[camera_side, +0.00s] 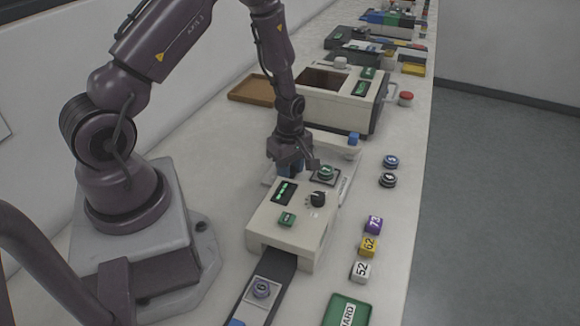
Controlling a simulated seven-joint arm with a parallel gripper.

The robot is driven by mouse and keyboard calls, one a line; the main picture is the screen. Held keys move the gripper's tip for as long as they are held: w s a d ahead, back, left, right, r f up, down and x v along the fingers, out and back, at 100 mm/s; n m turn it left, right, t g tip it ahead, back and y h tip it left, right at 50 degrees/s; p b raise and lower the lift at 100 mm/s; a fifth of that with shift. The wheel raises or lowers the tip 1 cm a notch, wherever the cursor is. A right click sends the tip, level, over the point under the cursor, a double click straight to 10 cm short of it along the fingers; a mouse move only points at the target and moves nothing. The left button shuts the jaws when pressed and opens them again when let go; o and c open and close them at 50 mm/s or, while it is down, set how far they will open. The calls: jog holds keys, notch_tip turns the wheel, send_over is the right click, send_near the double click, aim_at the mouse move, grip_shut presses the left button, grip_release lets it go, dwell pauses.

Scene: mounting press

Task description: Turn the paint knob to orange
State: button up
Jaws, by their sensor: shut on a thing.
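My gripper (290,167) points down just behind the white machine (262,226) with the green display. It is shut on a blue piece (289,170) that shows only partly between the fingers. A black knob (318,199) sits on the machine's sloped top at the right, with small marks around it. The knob is in front of and to the right of my gripper, apart from it. Its pointer and any colour names are too small to read.
A green button (287,219) is on the same top. A grey plate with a green round part (326,173) lies close right of my gripper. Purple, yellow and white numbered cubes (368,244) stand at right. A dark belt (265,288) carries a numbered round piece (262,288).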

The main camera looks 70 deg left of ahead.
jog(key=m, duration=1.2)
jog(key=shift+s, duration=0.1)
jog(key=m, duration=1)
jog(key=shift+a+r, duration=0.1)
jog(key=m, duration=0.6)
jog(key=shift+m, duration=0.3)
jog(key=o, duration=0.9)
